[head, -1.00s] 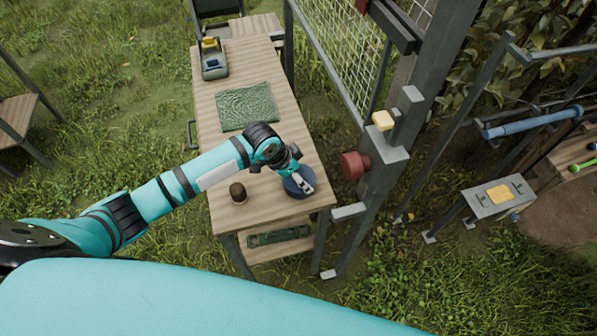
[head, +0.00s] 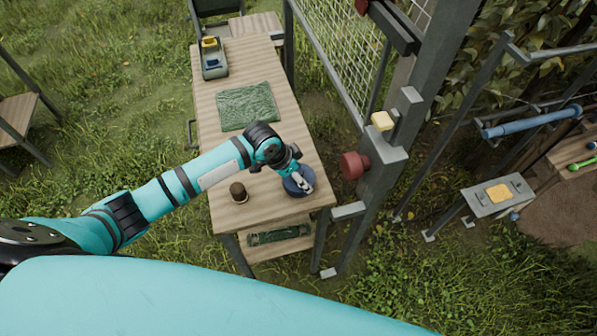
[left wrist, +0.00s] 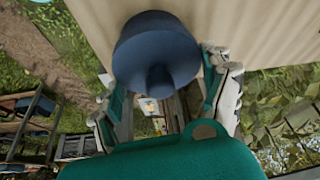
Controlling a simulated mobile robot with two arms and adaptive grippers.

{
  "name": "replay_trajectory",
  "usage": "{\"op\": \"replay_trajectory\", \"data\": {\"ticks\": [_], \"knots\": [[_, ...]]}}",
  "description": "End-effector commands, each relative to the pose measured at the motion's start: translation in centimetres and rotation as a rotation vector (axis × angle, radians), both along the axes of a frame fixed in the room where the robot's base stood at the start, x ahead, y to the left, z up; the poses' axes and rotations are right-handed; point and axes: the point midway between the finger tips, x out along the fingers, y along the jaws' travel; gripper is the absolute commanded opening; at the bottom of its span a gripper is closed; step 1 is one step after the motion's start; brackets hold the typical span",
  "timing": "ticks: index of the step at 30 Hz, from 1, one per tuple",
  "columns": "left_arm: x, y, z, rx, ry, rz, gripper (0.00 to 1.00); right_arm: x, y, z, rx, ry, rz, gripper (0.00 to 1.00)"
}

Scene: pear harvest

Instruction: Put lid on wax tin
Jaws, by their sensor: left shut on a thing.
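A round blue piece with a knob, apparently the wax tin's lid (head: 291,190), is at the near right end of the wooden table. It fills the upper middle of the left wrist view (left wrist: 155,50), its knob toward the camera. My left gripper (head: 303,183) is over it and shut on it, with a finger on either side in the left wrist view. I cannot tell whether the tin is beneath the blue piece. A small dark brown cylinder (head: 238,192) stands upright on the table, left of the gripper and apart from it. My right gripper is not in view.
A green mat (head: 247,106) lies mid-table, and a grey-green device with a yellow part (head: 213,58) stands at the far end.

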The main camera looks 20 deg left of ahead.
Motion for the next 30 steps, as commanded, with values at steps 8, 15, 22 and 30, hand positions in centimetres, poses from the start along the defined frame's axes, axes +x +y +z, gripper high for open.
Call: {"op": "replay_trajectory", "data": {"ticks": [8,15,22,30], "knots": [[0.0,0.0,-0.3,0.0,0.0,0.0,0.59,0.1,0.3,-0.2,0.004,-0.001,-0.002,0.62],[0.0,0.0,-0.8,-0.001,-0.001,0.0,0.59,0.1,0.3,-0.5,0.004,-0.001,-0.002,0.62],[0.0,0.0,-1.1,-0.001,-0.001,0.0,0.85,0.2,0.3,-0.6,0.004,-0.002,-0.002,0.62],[0.0,0.0,-1.1,0.0,0.0,0.0,0.91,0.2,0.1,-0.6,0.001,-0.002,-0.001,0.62]]}}
